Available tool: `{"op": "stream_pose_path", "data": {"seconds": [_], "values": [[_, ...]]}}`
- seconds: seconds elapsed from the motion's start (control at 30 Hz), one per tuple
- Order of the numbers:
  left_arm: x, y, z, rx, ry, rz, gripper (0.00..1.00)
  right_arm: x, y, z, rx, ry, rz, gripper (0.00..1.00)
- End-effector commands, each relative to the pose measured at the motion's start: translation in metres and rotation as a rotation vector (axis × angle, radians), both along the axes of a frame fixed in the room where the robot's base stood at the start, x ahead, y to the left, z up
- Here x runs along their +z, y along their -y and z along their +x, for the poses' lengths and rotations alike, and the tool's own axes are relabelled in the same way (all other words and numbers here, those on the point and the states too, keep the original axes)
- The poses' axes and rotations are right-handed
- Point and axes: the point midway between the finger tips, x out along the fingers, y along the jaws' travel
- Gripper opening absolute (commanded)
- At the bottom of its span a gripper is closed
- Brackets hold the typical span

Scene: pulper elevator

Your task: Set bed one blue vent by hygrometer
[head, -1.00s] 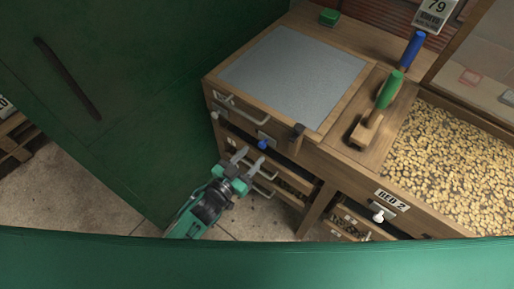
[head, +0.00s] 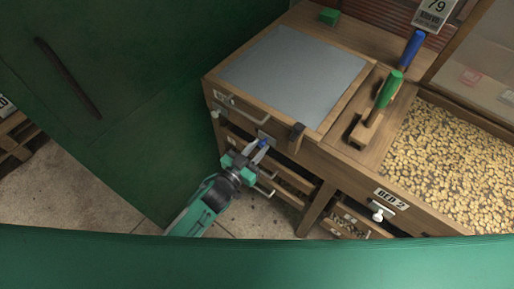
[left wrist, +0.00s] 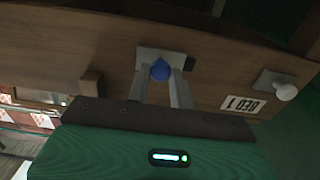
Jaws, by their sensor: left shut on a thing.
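The blue vent knob (head: 263,142) sits on a metal plate on the front of the left bed. It also shows in the left wrist view (left wrist: 160,69), between the two fingers. My left gripper (head: 258,148) is shut on the blue knob, with one finger on each side. A BED 1 label (left wrist: 243,104) and a white knob (left wrist: 286,92) are on the same front. A white card with the number 79 (head: 436,7) hangs at the top right, cut off by the frame edge. My right gripper is not in view.
The grey-topped bed (head: 295,70) has a drawer handle just above my gripper and a wooden block (head: 297,137) to its right. A green cabinet (head: 120,90) stands close on the left. Blue and green handled tools (head: 390,90) lie on the ledge.

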Motion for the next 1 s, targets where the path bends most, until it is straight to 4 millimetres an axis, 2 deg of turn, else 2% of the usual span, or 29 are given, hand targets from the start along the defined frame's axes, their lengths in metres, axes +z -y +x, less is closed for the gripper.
{"op": "stream_pose_path", "data": {"seconds": [0.3,0.53,0.57,0.63,0.67,1.0], "values": [[0.000,-0.026,0.019,0.001,0.000,0.003,0.00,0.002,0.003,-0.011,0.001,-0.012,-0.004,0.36],[0.000,-0.027,0.020,0.004,0.000,0.002,0.00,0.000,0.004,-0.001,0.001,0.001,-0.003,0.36],[0.000,-0.027,0.020,0.004,0.000,0.002,0.26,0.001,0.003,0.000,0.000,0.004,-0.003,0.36],[0.000,-0.027,0.020,0.004,0.000,0.002,0.40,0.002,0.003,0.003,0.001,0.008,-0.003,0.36],[0.000,-0.027,0.020,0.004,0.000,0.002,0.44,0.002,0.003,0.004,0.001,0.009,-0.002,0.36],[0.000,-0.028,0.016,0.001,-0.001,0.001,0.44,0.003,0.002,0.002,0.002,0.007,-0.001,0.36]]}}
